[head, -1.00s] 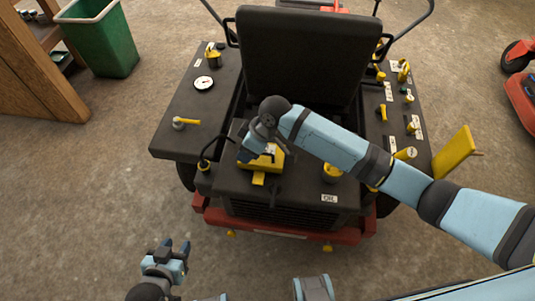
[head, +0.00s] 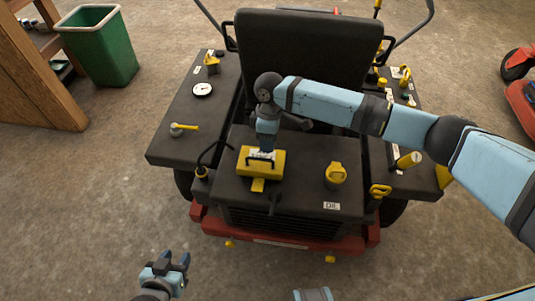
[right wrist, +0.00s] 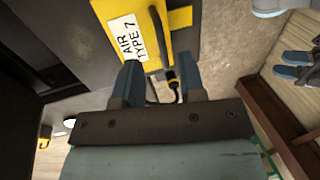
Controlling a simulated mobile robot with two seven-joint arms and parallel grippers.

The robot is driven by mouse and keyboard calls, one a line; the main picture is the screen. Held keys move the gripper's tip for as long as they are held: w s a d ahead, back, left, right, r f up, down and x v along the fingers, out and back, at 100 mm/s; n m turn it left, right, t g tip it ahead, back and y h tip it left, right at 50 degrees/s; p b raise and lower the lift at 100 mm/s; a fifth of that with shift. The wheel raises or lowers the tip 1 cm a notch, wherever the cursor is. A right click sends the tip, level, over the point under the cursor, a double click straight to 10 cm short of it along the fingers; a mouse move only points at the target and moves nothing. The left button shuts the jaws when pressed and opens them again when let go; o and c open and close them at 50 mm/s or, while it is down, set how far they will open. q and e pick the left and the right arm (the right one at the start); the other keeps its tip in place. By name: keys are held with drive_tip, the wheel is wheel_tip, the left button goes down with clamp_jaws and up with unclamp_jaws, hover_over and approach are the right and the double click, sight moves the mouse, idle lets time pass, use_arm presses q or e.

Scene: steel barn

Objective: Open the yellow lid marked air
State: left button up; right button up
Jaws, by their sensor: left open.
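The yellow lid (head: 272,167) is a small box shape with a black handle and a white label, on the mower's dark rear deck. In the right wrist view the lid (right wrist: 109,10) shows its label, which reads "AIR TYPE 7", and its black handle (right wrist: 160,35). The lid looks down. My right gripper (head: 262,150) points down over it; its fingers (right wrist: 158,84) are apart, with the handle's end showing between them. I cannot tell if they touch it. My left gripper (head: 174,262) is open and empty, low in front of the mower.
The black seat (head: 305,55) stands behind the lid. A yellow cap (head: 336,173) stands right of it near the OIL label (head: 331,206), and a yellow-handled dipstick (head: 380,191) farther right. A black lever (head: 203,162) is at the left. A green bin (head: 100,50) stands on the floor.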

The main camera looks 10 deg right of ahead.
sight(268, 155)
drive_tip(key=shift+s+a+f, duration=0.1)
drive_tip(key=shift+s+f, duration=0.1)
drive_tip(key=shift+f, duration=0.7)
drive_tip(key=shift+s+f, duration=0.15)
drive_tip(key=shift+f, duration=0.75)
drive_tip(key=shift+s+a+f, duration=0.1)
drive_tip(key=shift+s+f, duration=0.1)
drive_tip(key=shift+f, duration=0.7)
clamp_jaws()
